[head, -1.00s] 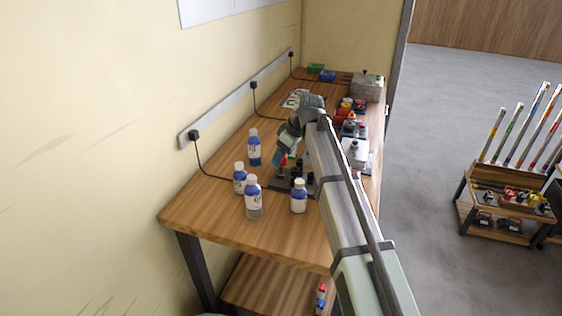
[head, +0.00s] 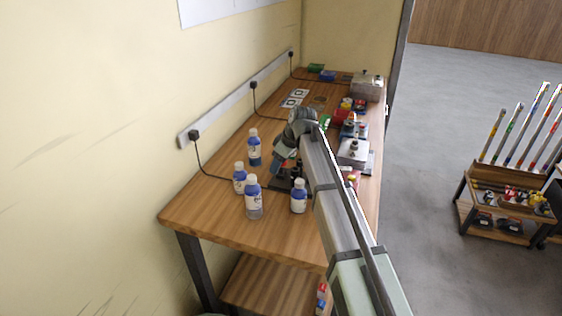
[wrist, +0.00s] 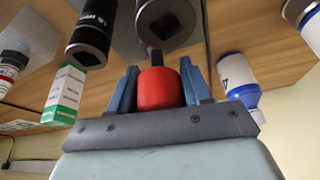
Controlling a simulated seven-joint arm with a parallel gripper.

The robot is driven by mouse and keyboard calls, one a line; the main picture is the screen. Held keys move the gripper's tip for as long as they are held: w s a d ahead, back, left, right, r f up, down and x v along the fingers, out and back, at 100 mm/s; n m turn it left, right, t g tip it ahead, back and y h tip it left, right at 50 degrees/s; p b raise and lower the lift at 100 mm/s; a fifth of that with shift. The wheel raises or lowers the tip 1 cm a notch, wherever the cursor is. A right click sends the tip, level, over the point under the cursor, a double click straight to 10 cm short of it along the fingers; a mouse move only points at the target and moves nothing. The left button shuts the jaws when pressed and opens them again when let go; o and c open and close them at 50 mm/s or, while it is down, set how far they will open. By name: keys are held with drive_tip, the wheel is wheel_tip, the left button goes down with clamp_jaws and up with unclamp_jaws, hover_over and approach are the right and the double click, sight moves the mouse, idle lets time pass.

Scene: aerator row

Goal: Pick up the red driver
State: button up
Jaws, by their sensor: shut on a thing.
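The red driver (wrist: 160,90) shows in the wrist view, with a rounded red handle and a short dark shaft at its far end. My gripper (wrist: 159,68) has its blue fingers shut on the two sides of the handle. In the head view my gripper (head: 278,168) is low over the dark tool plate (head: 277,184) on the bench, and my arm hides most of the driver. Whether the driver is clear of the plate I cannot tell.
Two dark sockets (wrist: 90,36) (wrist: 168,18) are close to the driver. A green-and-white box (wrist: 65,95) is to the left in the wrist view. Metal boxes (head: 352,152) line the bench's right side.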

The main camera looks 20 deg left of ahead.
drive_tip(key=c, duration=0.5)
